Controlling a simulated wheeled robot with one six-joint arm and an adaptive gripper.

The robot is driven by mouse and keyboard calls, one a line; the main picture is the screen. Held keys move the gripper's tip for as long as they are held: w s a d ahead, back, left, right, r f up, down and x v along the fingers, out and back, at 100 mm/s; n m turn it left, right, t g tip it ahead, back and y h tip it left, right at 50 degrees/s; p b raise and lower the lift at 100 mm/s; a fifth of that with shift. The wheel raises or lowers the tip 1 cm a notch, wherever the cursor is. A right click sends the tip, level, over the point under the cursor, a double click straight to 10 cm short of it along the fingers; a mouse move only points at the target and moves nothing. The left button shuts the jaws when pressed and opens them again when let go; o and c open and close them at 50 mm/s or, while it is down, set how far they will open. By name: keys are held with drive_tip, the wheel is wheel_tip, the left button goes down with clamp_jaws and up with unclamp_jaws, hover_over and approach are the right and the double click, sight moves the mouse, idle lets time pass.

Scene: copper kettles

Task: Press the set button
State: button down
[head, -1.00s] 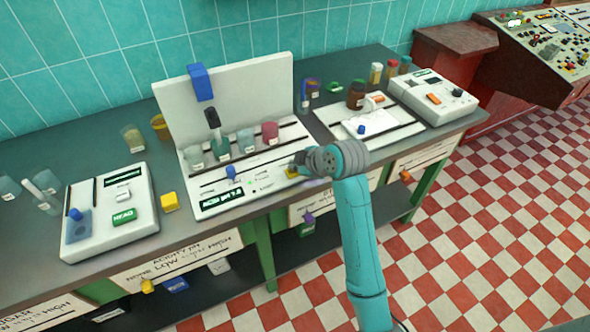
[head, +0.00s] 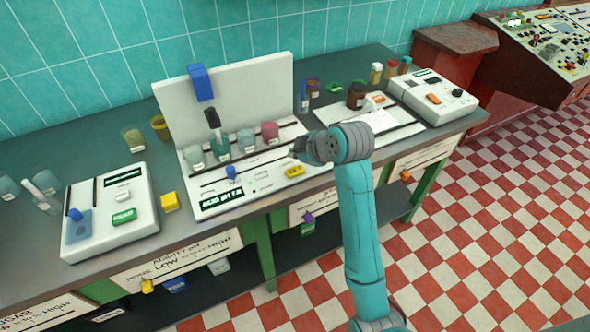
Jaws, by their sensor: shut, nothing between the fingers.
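The middle white instrument on the bench has a yellow button (head: 294,171) on its front right. It most likely is the set button, but its lettering is too small to read. The instrument's dark display (head: 222,197) at the front left shows light text that looks like "ACID pH 7", with the last part unclear. My gripper (head: 298,148) is shut and empty. It appears just above and behind the yellow button in the picture, apart from it. The fingertips are small and partly hidden by the wrist.
Several beakers, including a pink one (head: 270,132), stand on the middle instrument's rear. A left instrument (head: 142,235) has a green button (head: 124,217). A right instrument (head: 455,103) and jars stand farther right.

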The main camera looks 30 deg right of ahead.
drive_tip(key=shift+r, duration=0.85)
